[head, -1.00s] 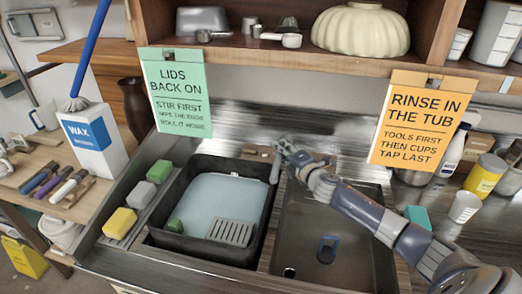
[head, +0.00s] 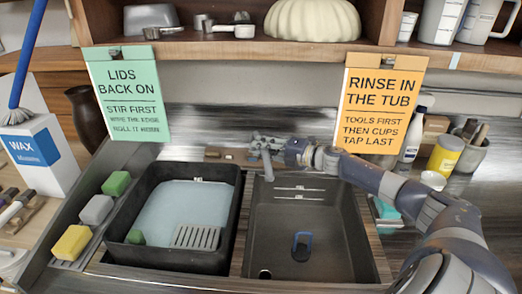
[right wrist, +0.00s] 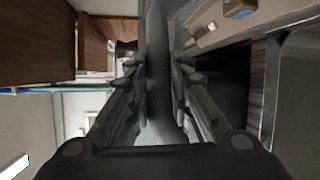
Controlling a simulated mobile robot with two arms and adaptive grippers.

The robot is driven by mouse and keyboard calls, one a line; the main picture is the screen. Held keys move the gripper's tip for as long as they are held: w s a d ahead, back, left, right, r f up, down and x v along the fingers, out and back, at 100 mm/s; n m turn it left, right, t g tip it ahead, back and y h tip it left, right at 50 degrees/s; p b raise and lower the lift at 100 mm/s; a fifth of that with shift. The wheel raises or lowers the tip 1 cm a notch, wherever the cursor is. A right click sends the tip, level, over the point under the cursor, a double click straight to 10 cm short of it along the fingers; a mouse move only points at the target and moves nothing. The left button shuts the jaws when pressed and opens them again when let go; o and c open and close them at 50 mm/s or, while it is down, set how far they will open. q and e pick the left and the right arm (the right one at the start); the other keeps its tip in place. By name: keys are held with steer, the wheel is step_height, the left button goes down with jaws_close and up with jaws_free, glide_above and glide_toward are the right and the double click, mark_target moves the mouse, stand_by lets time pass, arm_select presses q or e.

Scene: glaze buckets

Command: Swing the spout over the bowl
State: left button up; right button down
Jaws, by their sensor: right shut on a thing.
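The grey spout (head: 267,165) hangs down at the back of the sink; in the picture its tip lies over the back left corner of the right sink bowl (head: 350,225). My right gripper (head: 262,147) is shut on the spout, reaching in from the right. In the right wrist view the spout (right wrist: 157,75) runs between the two fingers of the gripper (right wrist: 157,80). The dark bowl is empty but for a small blue-rimmed item on its floor. My left gripper is not in view.
A black tub (head: 225,245) with pale water, a grate and a green block stands left of the bowl. Sponges (head: 96,210) line its left side. Two signs, green (head: 128,95) and orange (head: 380,105), hang from the shelf. A yellow can (head: 446,155) stands at the right.

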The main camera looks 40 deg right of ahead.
steer(key=shift+d, duration=0.15)
steer(key=c, duration=1.4)
jaws_free()
steer(key=shift+w, duration=0.1)
steer(key=shift+c, duration=0.2)
